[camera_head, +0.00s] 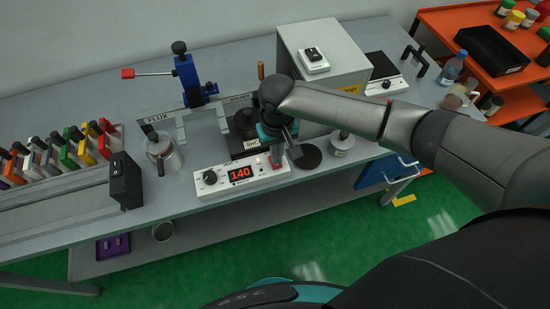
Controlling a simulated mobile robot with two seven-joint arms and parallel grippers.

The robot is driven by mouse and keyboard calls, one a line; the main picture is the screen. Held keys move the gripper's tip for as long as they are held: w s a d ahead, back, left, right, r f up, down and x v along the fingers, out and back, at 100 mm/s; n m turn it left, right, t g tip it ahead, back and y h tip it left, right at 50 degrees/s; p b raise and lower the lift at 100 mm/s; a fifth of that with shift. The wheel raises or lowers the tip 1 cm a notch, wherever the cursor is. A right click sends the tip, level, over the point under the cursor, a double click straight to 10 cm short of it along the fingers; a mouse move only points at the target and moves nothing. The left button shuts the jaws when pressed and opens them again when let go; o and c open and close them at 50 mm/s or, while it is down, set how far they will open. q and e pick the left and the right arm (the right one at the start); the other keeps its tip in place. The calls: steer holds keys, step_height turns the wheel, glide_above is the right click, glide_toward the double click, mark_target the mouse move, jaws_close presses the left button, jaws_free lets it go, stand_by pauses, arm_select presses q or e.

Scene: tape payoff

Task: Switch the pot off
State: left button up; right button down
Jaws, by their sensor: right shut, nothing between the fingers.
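The pot (240,150) is a dark block with a light label that reads like SnCu, partly hidden behind my right gripper. In front of it lies a white control box (217,188) with a black knob (210,177), a red display (241,173) reading 140 and a small red light (258,160). My right gripper (276,163) points down at the right end of the control box, shut and empty. A reddish piece shows at its tips; I cannot tell whether they touch it. The switch itself is not clearly visible. My left gripper is out of view.
A metal can (162,155) stands left of the box and a black upright block (126,182) further left. A blue stand with a red-tipped lever (188,80) rises behind. A round dark disc (305,156) and a lidded container (342,143) stand to the right.

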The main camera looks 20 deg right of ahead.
steer(key=shift+f+b, duration=0.35)
steer(key=shift+f, duration=0.45)
steer(key=shift+r, duration=0.1)
step_height(320, 180, up, 7)
steer(key=p, duration=0.9)
stand_by(0.5)
